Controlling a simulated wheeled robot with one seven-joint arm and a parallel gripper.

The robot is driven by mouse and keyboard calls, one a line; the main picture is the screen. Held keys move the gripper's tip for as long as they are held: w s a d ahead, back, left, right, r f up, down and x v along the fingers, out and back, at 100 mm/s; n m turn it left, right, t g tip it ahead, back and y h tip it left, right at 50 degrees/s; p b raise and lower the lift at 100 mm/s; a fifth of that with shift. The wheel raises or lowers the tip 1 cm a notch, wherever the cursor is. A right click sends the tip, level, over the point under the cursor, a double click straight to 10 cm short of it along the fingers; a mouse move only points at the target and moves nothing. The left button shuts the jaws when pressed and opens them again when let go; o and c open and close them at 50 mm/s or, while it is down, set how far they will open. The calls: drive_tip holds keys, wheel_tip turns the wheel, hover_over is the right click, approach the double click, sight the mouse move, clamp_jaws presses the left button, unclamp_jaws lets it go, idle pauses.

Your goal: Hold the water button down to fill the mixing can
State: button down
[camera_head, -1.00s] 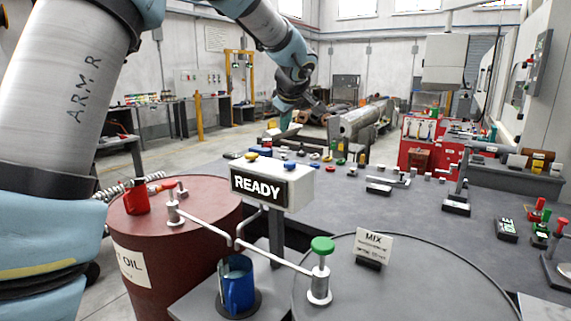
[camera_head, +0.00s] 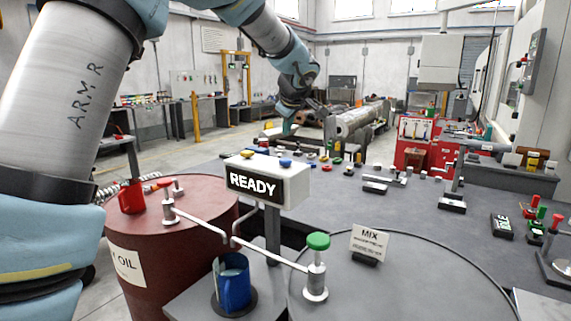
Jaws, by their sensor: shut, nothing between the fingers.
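A blue can (camera_head: 234,286) stands on a dark round base between the two barrels, below the pipe ends. It holds something pale. A green-topped plunger (camera_head: 318,242) stands on the grey barrel (camera_head: 400,285), beside a MIX card (camera_head: 369,243). A white box (camera_head: 292,189) reading READY has a yellow button (camera_head: 247,155) and a blue button (camera_head: 285,163) at its top. No label shows which one gives water. My gripper (camera_head: 288,130) is at the far end of my arm, small and dark, beyond the box and touching none of these. It looks shut and empty.
A dark red barrel (camera_head: 160,262) marked OIL stands at left, with a red mug (camera_head: 131,197) on it. Thin pipes (camera_head: 205,226) run from both barrels toward the can. Small knobs and stands dot the grey bench (camera_head: 420,225). My upper arm fills the left side.

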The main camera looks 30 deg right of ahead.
drive_tip(key=b, duration=0.3)
hover_over(287, 161)
wheel_tip(287, 161, down, 4)
drive_tip(key=shift+w+d+f, duration=0.1)
drive_tip(key=shift+w+f, duration=0.05)
drive_tip(key=shift+f, duration=0.1)
drive_tip(key=shift+f+b, duration=0.7)
drive_tip(key=shift+b, duration=0.1)
drive_tip(key=shift+f+b, duration=0.9)
drive_tip(key=shift+b, duration=0.8)
idle(4.7)
